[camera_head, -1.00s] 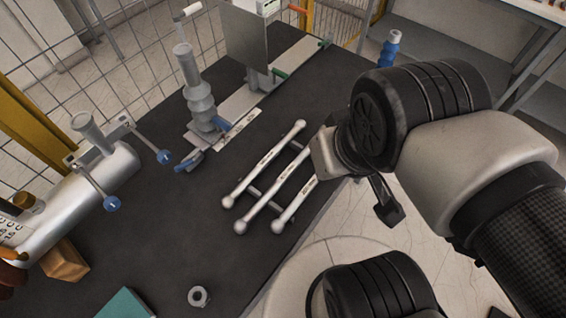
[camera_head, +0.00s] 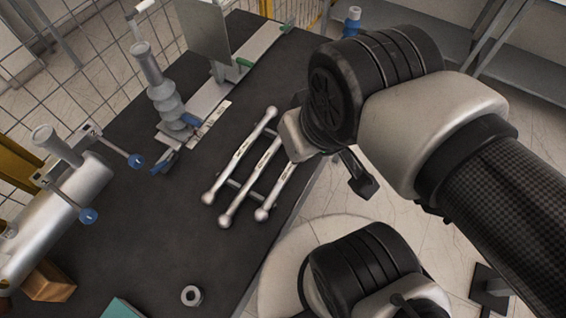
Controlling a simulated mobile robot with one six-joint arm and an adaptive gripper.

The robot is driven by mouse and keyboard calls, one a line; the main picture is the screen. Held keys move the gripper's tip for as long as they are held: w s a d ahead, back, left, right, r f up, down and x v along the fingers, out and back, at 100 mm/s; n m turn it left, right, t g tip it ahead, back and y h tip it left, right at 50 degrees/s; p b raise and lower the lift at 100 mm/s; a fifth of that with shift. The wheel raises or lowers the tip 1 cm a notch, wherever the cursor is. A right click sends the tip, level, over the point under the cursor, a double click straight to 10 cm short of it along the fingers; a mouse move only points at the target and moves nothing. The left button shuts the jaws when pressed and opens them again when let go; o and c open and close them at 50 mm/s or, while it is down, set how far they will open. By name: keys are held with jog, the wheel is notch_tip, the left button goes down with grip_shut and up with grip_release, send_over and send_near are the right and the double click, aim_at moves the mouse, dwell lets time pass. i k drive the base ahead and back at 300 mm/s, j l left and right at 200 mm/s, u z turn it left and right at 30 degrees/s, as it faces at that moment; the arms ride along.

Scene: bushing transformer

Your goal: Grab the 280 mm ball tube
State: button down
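Three silver ball tubes lie side by side on the dark table top, slanting from lower left to upper right: a left one (camera_head: 238,155), a middle one (camera_head: 252,178) and a right one (camera_head: 277,186). Each has a ball end and a small printed label too small to read, so I cannot tell which is 280 mm. They rest across thin support bars. My gripper is mostly hidden behind my wrist; only a dark finger-like part (camera_head: 357,175) shows, right of the tubes and apart from them. I cannot see its opening.
A grey bushing (camera_head: 168,100) and an upright metal plate (camera_head: 204,40) stand behind the tubes. A silver cylinder with blue-knobbed rods (camera_head: 60,210) is at left. A metal ring (camera_head: 191,296) lies at the front. Bare dark table (camera_head: 150,225) lies left of the tubes.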

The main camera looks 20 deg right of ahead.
aim_at(261, 215)
jog(key=u, duration=0.95)
jog(key=k+l+u, duration=0.2)
jog(key=l+u, duration=0.15)
jog(key=k+l+u, duration=0.2)
jog(key=u, duration=0.2)
